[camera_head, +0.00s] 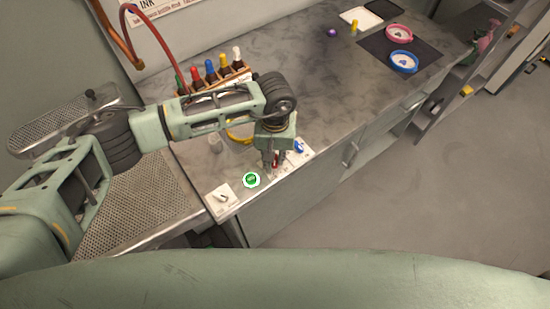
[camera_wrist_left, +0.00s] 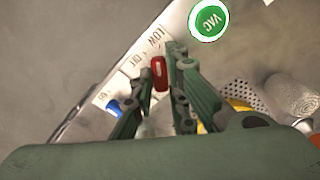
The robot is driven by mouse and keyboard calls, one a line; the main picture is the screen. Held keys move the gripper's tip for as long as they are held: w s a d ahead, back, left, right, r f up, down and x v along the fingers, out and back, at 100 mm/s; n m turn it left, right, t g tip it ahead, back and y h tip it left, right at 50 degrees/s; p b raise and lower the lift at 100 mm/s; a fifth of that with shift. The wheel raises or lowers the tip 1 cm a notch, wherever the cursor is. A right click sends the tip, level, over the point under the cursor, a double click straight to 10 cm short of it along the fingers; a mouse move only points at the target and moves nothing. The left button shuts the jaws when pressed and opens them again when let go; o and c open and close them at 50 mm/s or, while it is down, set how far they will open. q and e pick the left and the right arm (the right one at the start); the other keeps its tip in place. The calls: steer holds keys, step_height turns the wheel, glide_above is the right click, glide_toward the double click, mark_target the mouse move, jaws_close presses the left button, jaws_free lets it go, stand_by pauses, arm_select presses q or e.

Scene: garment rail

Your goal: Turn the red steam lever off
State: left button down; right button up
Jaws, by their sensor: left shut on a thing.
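The red steam lever (camera_wrist_left: 159,73) shows in the left wrist view between the fingertips of my left gripper (camera_wrist_left: 161,66), which is shut on it. Next to it the white label plate (camera_wrist_left: 134,62) reads "LOW" and what looks like "OFF". In the head view my left gripper (camera_head: 272,160) points down at the front edge of the counter, and a bit of the red lever (camera_head: 276,161) shows at its tips. The lever's exact setting is hard to read. My right gripper is not in view.
A green VAC button (camera_head: 251,180) and a white switch plate (camera_head: 222,197) lie left of the gripper. A blue lever (camera_head: 299,147) is close on the right. Several dropper bottles (camera_head: 211,71) stand behind my arm. The counter's middle (camera_head: 310,75) is clear.

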mark_target(275, 160)
arm_select(q)
steer(key=n+b, duration=0.1)
steer(key=b, duration=0.1)
steer(key=n+b, duration=0.2)
steer(key=b, duration=0.1)
steer(key=n+b, duration=0.2)
steer(key=shift+f+b, duration=0.25)
steer(key=shift+b, duration=0.1)
steer(key=shift+r+n+b, duration=0.25)
steer(key=shift+n+b, duration=1.1)
steer(key=shift+n, duration=0.15)
steer(key=c, duration=1.7)
jaws_free()
step_height(275, 160, up, 12)
steer(key=shift+r, duration=0.1)
